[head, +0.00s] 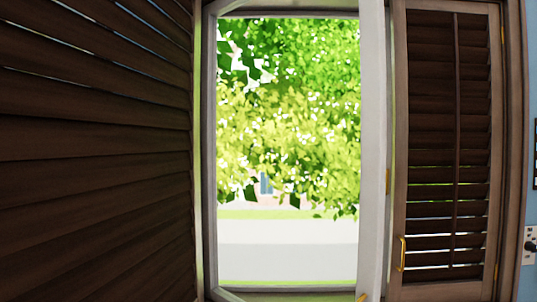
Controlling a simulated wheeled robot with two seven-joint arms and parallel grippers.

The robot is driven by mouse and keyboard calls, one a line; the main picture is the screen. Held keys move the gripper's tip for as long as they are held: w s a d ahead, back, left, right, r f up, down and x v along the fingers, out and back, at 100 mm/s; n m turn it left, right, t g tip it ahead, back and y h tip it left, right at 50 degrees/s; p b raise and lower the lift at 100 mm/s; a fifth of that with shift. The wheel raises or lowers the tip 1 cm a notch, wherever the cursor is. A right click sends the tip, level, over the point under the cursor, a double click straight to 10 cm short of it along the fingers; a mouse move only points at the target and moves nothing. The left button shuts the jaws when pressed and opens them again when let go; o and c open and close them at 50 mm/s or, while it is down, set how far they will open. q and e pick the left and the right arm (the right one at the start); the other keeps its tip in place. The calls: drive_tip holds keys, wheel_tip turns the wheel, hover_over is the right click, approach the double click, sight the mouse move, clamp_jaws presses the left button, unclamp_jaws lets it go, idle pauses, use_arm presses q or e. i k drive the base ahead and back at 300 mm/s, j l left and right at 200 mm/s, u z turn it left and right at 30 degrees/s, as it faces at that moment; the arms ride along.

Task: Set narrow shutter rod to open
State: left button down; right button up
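In the head view a narrow dark-brown shutter (430,115) stands at the right of the window, with several horizontal slats in a wooden frame. Its thin vertical rod (456,130) runs down the front of the slats. Light shows through a few gaps between the lower slats; the upper slats look nearly closed. A small brass handle (402,254) is on the shutter's lower left edge. A large dark shutter (95,165) fills the left of the view, close to me. Neither of my grippers is in view.
A white window frame (372,150) stands between the shutters, and its pane looks out on green trees and a pale road. A light-blue wall (530,60) with an outlet (529,246) is at the far right. The large left shutter takes up much space.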

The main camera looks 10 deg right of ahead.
sight(454, 18)
drive_tip(key=i+l+z, duration=0.25)
drive_tip(key=i+l, duration=0.15)
drive_tip(key=l, duration=0.35)
drive_tip(key=i+l+z, duration=0.25)
drive_tip(key=i+l, duration=0.25)
drive_tip(key=l, duration=0.2)
drive_tip(key=i+l+z, duration=0.25)
drive_tip(key=i+l, duration=0.25)
drive_tip(key=l, duration=0.15)
